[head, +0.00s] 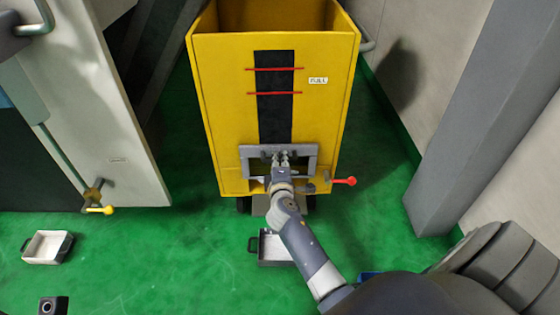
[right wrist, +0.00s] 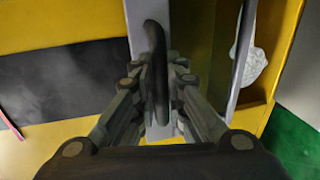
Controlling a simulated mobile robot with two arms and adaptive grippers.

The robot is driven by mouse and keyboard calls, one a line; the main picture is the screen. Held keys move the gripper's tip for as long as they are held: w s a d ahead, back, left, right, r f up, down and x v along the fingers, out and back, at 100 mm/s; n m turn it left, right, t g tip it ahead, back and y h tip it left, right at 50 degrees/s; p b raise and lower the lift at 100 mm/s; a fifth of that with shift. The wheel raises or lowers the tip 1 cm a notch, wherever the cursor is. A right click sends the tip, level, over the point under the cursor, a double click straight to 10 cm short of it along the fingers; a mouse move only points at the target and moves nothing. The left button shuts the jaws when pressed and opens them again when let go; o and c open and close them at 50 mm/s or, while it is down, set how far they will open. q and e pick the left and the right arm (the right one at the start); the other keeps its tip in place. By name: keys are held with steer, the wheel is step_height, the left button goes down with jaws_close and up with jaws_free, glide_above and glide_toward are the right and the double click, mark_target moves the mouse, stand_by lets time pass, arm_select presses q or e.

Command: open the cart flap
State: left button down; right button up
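The yellow cart (head: 222,110) stands in the middle of the head view. Low on its front is the grey flap (head: 249,153), partly hidden by my right gripper (head: 281,160). In the right wrist view the flap (right wrist: 138,18) carries a dark upright handle (right wrist: 156,75). The fingers of my right gripper (right wrist: 157,88) lie on both sides of this handle and look closed on it. Beside the flap, a hollow opening (right wrist: 208,60) in the yellow cart shows, with something white (right wrist: 254,68) inside. My left gripper is in neither view.
A red-knobbed lever (head: 343,181) sticks out right of the flap. A tray (head: 270,248) lies on the green floor below the cart, another tray (head: 46,247) at far left. A grey column (head: 470,110) stands right; a pale machine (head: 90,110) with a yellow-handled valve (head: 97,205) stands left.

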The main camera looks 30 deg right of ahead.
steer(key=shift+o, duration=1.4)
steer(key=shift+r, duration=0.15)
steer(key=shift+s+a, duration=0.2)
steer(key=shift+s, duration=0.05)
steer(key=v, duration=1.1)
steer(key=shift+s, duration=0.25)
